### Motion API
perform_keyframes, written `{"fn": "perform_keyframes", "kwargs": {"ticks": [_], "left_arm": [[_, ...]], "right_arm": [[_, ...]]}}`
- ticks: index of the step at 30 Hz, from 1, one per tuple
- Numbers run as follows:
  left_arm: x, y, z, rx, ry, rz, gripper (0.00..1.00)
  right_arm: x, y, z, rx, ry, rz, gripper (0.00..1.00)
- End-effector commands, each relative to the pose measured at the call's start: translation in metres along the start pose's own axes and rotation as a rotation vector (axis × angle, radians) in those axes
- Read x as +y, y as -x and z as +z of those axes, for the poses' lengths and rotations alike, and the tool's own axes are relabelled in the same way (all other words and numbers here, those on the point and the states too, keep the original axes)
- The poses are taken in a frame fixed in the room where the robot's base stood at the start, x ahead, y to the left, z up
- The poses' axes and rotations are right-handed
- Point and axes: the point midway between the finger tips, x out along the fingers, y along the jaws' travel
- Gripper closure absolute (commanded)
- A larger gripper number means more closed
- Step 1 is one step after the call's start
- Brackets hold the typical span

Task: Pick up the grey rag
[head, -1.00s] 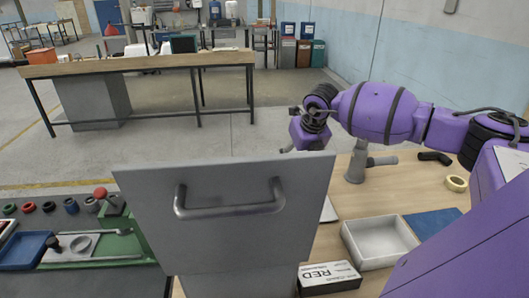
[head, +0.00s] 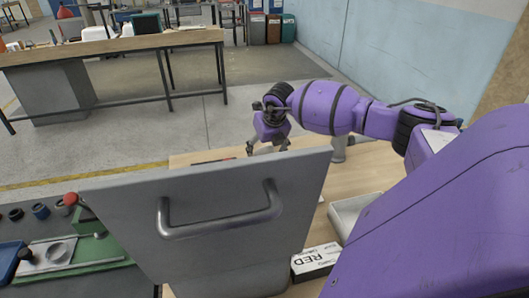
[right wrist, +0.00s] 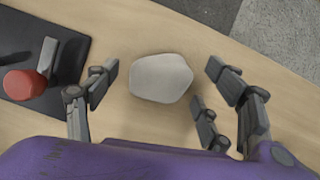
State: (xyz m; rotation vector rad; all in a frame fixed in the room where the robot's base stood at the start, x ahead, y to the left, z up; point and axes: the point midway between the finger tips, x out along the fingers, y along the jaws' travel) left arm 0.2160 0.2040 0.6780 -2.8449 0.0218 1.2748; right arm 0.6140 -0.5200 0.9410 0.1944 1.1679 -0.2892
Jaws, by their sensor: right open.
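The grey rag, a light grey, flat rounded piece (right wrist: 160,77), lies on the wooden tabletop in the right wrist view. My right gripper (right wrist: 157,84) is open above it, with one finger to its left and two to its right. The fingers look apart from the rag. In the head view the right gripper (head: 266,146) is behind the upper edge of a grey panel, which hides part of the table. The rag cannot be made out there. My left gripper is not in view.
The upright grey panel with a bar handle (head: 222,215) stands in front. A white tray (head: 345,213) and a box marked RED (head: 315,262) are right of it. A dark mat (right wrist: 62,60) with a red round thing (right wrist: 24,84) lies left of the rag.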

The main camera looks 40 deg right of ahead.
Motion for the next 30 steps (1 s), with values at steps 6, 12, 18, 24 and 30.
{"fn": "perform_keyframes", "kwargs": {"ticks": [6,12,18,24,30], "left_arm": [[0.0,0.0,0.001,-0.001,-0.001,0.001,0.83],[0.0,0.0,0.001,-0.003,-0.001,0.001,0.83],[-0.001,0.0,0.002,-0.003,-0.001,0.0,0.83],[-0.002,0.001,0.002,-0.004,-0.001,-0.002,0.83],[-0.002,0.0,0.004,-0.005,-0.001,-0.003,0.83]], "right_arm": [[0.0,0.0,0.001,-0.001,0.0,-0.001,0.25],[0.0,0.0,0.0,-0.001,0.0,-0.001,0.51],[0.0,0.0,0.0,-0.001,0.0,-0.001,0.73],[0.0,0.0,0.001,-0.001,0.0,-0.001,0.73],[-0.001,0.01,0.005,-0.002,0.0,-0.003,0.73]]}}
